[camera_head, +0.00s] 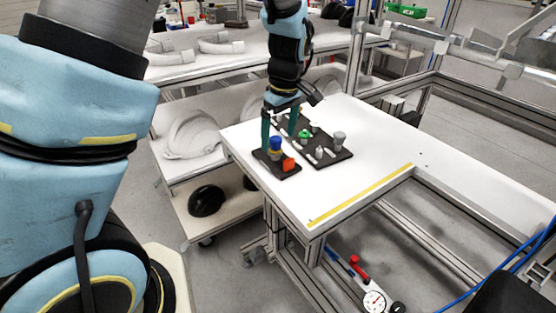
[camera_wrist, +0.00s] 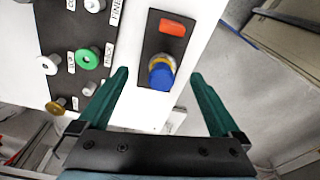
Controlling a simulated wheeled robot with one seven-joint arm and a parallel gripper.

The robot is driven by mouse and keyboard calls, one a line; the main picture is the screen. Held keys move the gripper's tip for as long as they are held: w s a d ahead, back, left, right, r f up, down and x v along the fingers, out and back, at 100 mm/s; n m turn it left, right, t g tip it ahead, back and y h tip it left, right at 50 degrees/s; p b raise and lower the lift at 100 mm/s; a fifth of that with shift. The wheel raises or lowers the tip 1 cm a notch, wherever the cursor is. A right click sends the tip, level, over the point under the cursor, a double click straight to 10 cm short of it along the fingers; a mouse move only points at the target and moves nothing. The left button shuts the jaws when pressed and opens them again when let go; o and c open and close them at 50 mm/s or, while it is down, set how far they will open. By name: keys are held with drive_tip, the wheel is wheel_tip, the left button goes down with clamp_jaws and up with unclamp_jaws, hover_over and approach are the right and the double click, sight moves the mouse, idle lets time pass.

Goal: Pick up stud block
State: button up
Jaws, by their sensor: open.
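A small black plate (camera_wrist: 151,36) carries an orange-red block (camera_wrist: 172,27) and a round blue-topped piece (camera_wrist: 161,73) with a yellow ring. In the head view the small plate (camera_head: 284,174), the blue-topped piece (camera_head: 275,143) and the orange-red block (camera_head: 288,164) show near the table's left edge. I cannot tell for sure which of these is the stud block. My gripper (camera_wrist: 160,76) is open and empty, its green fingers pointing down at either side of the blue-topped piece in the wrist view. In the head view my gripper (camera_head: 278,142) is over the small plate.
A larger black board (camera_wrist: 65,35) with labels and several studs, one green (camera_wrist: 88,58), lies beside the small plate. The white table (camera_head: 365,155) is clear to the right, with a yellow strip (camera_head: 360,195) along its front edge. White helmet shells (camera_head: 193,138) sit on a shelf behind.

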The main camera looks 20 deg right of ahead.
sight(276, 151)
drive_tip(key=shift+w+a+f+p, duration=0.15)
drive_tip(key=shift+f+p, duration=0.15)
drive_tip(key=shift+f, duration=0.7)
drive_tip(key=shift+w+a+f+p, duration=0.1)
drive_tip(key=shift+f+p, duration=0.15)
drive_tip(key=shift+f, duration=0.7)
drive_tip(key=shift+w+a+f+p, duration=0.15)
drive_tip(key=shift+f+p, duration=0.15)
drive_tip(key=shift+f, duration=0.7)
drive_tip(key=shift+d, duration=0.1)
drive_tip(key=shift+c, duration=0.2)
clamp_jaws()
